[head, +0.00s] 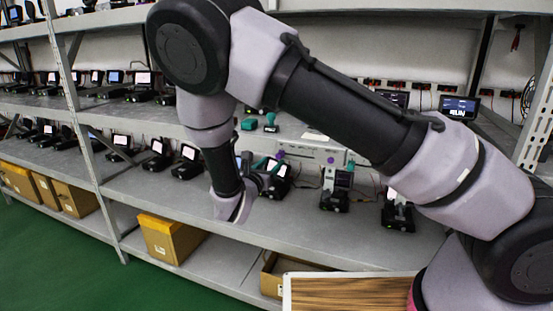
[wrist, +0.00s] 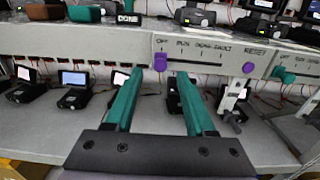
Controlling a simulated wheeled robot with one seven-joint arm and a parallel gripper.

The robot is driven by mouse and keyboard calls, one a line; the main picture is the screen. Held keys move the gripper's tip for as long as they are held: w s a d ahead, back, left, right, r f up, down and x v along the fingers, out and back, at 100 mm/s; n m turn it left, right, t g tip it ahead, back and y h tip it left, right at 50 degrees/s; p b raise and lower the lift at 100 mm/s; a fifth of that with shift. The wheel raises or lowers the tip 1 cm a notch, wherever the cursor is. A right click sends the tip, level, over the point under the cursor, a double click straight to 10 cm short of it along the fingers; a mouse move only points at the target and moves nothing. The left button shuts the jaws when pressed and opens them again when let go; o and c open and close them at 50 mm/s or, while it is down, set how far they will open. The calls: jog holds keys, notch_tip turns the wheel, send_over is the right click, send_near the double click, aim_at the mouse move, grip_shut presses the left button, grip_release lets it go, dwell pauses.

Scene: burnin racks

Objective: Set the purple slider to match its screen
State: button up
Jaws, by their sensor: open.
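The purple slider (wrist: 160,62) sits at the left end of a marked scale on a pale panel (wrist: 215,52), by the OFF label. A second purple knob (wrist: 248,68) is below RESET on the same panel. My gripper (wrist: 159,76) is open, its two teal fingers on either side of the slider in the wrist view; contact cannot be told. In the head view my gripper (head: 268,168) is left of the panel (head: 318,153).
Several black devices with small screens (wrist: 74,90) stand on the shelf below the panel. A teal handle (wrist: 283,75) is on the panel at right.

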aim_at(278, 156)
jog(key=x, duration=0.5)
grip_shut()
dwell(1.4)
